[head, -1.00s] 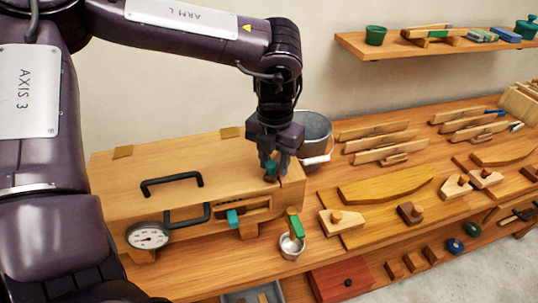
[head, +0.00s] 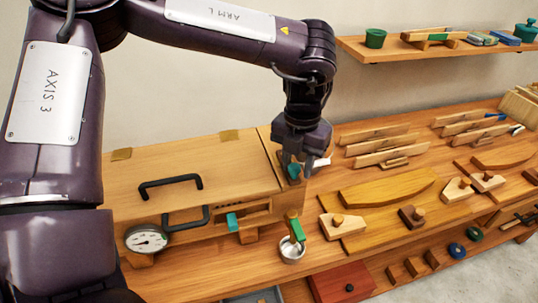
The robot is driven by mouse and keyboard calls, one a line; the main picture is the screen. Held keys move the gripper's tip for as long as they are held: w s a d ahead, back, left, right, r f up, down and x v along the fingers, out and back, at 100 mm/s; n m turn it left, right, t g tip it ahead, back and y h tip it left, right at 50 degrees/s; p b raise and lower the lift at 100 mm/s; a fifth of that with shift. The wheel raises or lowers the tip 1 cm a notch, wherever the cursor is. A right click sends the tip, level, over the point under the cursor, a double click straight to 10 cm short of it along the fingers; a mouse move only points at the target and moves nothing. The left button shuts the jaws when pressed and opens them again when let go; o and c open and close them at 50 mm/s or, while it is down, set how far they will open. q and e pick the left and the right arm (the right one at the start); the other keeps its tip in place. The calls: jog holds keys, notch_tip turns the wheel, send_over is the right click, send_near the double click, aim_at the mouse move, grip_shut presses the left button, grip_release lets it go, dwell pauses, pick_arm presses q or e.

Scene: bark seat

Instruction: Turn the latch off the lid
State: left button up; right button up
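The wooden box (head: 228,205) stands on the bench at left, with its wooden lid (head: 215,165) down and a black handle (head: 171,185) on it. The teal latch knob (head: 294,172) is at the box's right end, right of the dark seam at the lid's edge. My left gripper (head: 297,168) points down over that end, its fingers on either side of the knob and seemingly shut on it. The fingers hide most of the latch. My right gripper is out of view.
Wooden pieces cover the bench to the right. A shelf (head: 395,52) hangs on the wall.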

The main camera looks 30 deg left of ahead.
pick_arm(q)
jog(key=shift+r, duration=0.1)
notch_tip(320, 180, up, 9)
jog(key=p, duration=0.7)
